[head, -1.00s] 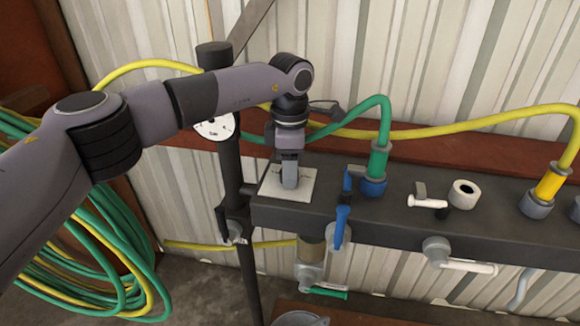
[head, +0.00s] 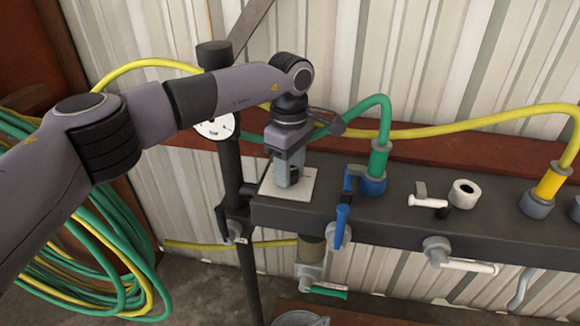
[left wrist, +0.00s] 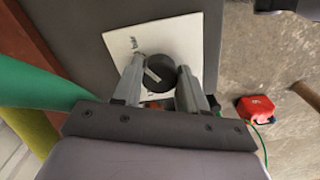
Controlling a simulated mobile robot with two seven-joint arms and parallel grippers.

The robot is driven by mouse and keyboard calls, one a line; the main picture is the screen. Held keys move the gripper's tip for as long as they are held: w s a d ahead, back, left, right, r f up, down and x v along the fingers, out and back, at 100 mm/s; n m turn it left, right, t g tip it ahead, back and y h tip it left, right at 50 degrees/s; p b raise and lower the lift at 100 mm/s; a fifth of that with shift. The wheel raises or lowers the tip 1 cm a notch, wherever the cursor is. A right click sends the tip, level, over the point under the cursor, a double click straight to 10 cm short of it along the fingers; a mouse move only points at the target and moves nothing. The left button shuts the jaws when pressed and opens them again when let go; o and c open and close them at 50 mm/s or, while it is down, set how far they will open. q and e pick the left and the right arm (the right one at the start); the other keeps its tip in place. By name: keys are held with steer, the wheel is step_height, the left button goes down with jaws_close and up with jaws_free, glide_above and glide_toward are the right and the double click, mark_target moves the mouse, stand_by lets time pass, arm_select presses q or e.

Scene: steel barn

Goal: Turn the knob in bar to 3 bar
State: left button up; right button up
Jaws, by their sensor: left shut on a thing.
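The knob (left wrist: 160,73) is a dark round dial with a pale pointer line, on a white square plate (left wrist: 118,41) with small print reading "bar" in the left wrist view. The pointer line runs slantwise; the scale figures are too small to read or hidden. In the head view the white plate (head: 304,190) lies on the left end of the dark beam. My left gripper (head: 288,184) points down over the plate and hides most of the knob. In the left wrist view its two fingers (left wrist: 160,82) are shut on the knob, one on each side. My right gripper is not in view.
A round white gauge (head: 215,128) on a dark post stands left of the plate. A blue valve lever (head: 340,225) and a green hose (head: 380,130) are just right of it. A red object (left wrist: 256,108) lies on the floor below.

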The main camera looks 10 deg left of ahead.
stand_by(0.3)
arm_select(q)
steer(key=o, duration=1.1)
steer(key=shift+c, duration=0.2)
steer(key=shift+r+b, duration=0.3)
steer(key=shift+r, duration=3.3)
